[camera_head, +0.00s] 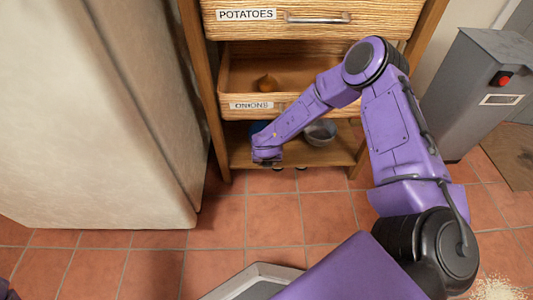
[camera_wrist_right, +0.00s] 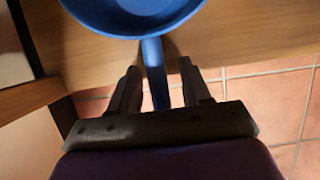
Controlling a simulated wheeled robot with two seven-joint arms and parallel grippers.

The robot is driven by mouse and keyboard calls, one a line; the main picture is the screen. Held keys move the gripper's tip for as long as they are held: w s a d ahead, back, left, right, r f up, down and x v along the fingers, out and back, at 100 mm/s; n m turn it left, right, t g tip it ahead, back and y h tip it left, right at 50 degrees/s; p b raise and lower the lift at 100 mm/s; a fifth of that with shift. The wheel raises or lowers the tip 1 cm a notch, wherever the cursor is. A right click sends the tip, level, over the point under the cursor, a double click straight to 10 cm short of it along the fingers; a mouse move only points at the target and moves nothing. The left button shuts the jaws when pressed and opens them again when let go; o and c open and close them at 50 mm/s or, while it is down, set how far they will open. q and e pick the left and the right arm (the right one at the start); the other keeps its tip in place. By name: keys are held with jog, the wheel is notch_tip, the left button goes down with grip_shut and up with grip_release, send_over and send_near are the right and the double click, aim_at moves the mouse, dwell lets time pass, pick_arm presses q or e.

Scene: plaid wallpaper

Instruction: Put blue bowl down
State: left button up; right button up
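The blue bowl (camera_wrist_right: 135,15) fills the top of the right wrist view, with a blue handle-like strip (camera_wrist_right: 154,70) running from it toward the gripper. In the head view a sliver of the blue bowl (camera_head: 258,127) shows on the low wooden shelf, mostly hidden by my right arm. My right gripper (camera_wrist_right: 160,75) has its fingers on either side of the strip, with gaps visible, so it looks open. In the head view the right gripper (camera_head: 267,160) is at the shelf's front edge, small and partly hidden. My left gripper is not in view.
A grey metal bowl (camera_head: 320,132) sits on the lower shelf (camera_head: 300,153) to the right. Above are an open ONIONS drawer (camera_head: 290,101) with an onion inside and a POTATOES drawer (camera_head: 370,18). A fridge (camera_head: 90,120) stands left, a grey bin (camera_head: 470,95) right.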

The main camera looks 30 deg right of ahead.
jog(key=p+v, duration=0.2)
jog(key=v, duration=0.1)
jog(key=shift+w+r, duration=0.1)
jog(key=shift+r, duration=0.25)
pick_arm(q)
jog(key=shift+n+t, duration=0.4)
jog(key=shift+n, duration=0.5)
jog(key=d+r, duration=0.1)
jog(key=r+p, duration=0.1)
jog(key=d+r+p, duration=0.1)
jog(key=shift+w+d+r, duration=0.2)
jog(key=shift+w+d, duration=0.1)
pick_arm(e)
jog(key=s+a, duration=0.6)
jog(key=s, duration=0.4)
jog(key=shift+s+f, duration=0.2)
jog(key=shift+f, duration=0.1)
jog(key=shift+a, duration=0.15)
